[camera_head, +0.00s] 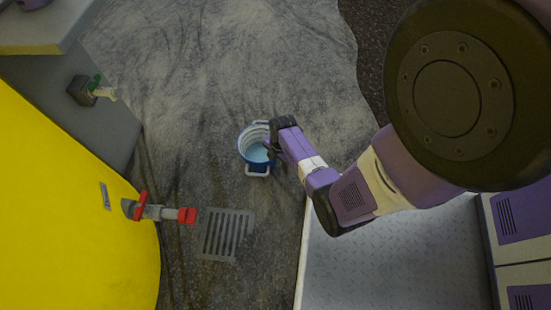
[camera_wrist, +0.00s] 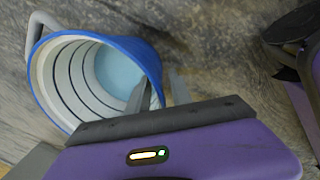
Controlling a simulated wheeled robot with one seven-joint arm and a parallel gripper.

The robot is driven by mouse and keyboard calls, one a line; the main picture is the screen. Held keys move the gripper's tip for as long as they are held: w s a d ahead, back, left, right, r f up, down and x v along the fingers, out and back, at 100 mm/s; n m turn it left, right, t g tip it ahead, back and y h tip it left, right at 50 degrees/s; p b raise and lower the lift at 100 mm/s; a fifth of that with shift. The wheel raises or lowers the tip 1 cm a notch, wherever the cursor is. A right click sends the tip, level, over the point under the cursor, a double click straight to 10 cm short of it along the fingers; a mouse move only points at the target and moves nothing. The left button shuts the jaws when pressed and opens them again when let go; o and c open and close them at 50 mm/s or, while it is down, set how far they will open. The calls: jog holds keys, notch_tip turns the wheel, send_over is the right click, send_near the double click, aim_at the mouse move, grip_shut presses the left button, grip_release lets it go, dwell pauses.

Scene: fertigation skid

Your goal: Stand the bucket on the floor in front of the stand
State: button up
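The blue bucket (camera_head: 243,152) is near the middle of the head view, with its mouth and pale ringed inside showing. A pale handle shows on it. In the wrist view the bucket (camera_wrist: 150,55) lies tilted across the upper left. My gripper (camera_head: 274,140) is at the bucket's right side. In the wrist view its fingers (camera_wrist: 160,88) straddle the rim, one inside and one outside, with a gap between them. Whether either touches the wall is unclear. A grey upright body (camera_head: 105,125) at the upper left may be the stand; it carries a green-handled tap (camera_head: 95,90).
A large yellow tank (camera_head: 60,220) with a red-handled valve (camera_head: 160,212) stands at the left. A floor grate (camera_head: 227,234) lies below the bucket. Grey floor (camera_head: 210,60) is clear above the bucket. A pale tread-plate platform (camera_head: 400,265) is at lower right.

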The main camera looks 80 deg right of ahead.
notch_tip(320, 180, up, 12)
jog(key=s+p, duration=0.1)
jog(key=p, duration=0.6)
jog(key=a+r+m+t+h, duration=0.2)
jog(key=a+r+m+t, duration=0.15)
jog(key=a, duration=0.55)
jog(key=a+r+m+t+h, duration=0.15)
jog(key=a+r, duration=0.25)
jog(key=a, duration=0.4)
jog(key=s+a+r+m+t+y, duration=0.1)
jog(key=a+r+m+t, duration=0.1)
jog(key=r, duration=0.8)
jog(key=s+a+r+m+t+y, duration=0.1)
jog(key=a+r+m+t+y, duration=0.1)
jog(key=a+r+t, duration=0.2)
jog(key=s+a+r+m+t+y, duration=0.1)
jog(key=a+r, duration=0.7)
jog(key=r, duration=0.8)
jog(key=shift+s+a+r+m+t, duration=0.15)
jog(key=shift+s+r+m+t, duration=0.05)
jog(key=shift+m+t, duration=0.7)
jog(key=shift+r, duration=0.15)
